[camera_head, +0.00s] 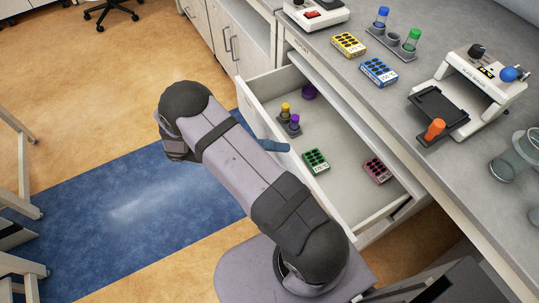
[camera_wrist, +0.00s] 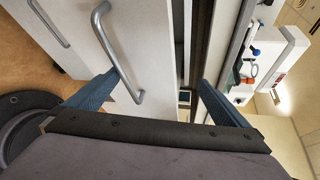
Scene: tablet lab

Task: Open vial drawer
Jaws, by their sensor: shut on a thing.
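The vial drawer (camera_head: 352,208) is pulled well out of the bench in the head view. Inside it stand yellow-capped and purple-capped vials in a small rack (camera_head: 288,126), a green box (camera_head: 315,160) and a pink box (camera_head: 377,170). My gripper (camera_wrist: 158,78) is shut on the drawer at its front, with its blue fingers far apart. One blue finger (camera_head: 270,145) shows at the front panel's top edge. In the wrist view a metal handle (camera_wrist: 103,40) on the white front lies beside the left finger. The exact contact is hidden.
The grey bench top (camera_head: 400,110) holds a yellow box (camera_head: 348,44), a blue box (camera_head: 379,72), a capped-vial rack and a white device (camera_head: 490,95). Closed cabinets stand left of the drawer.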

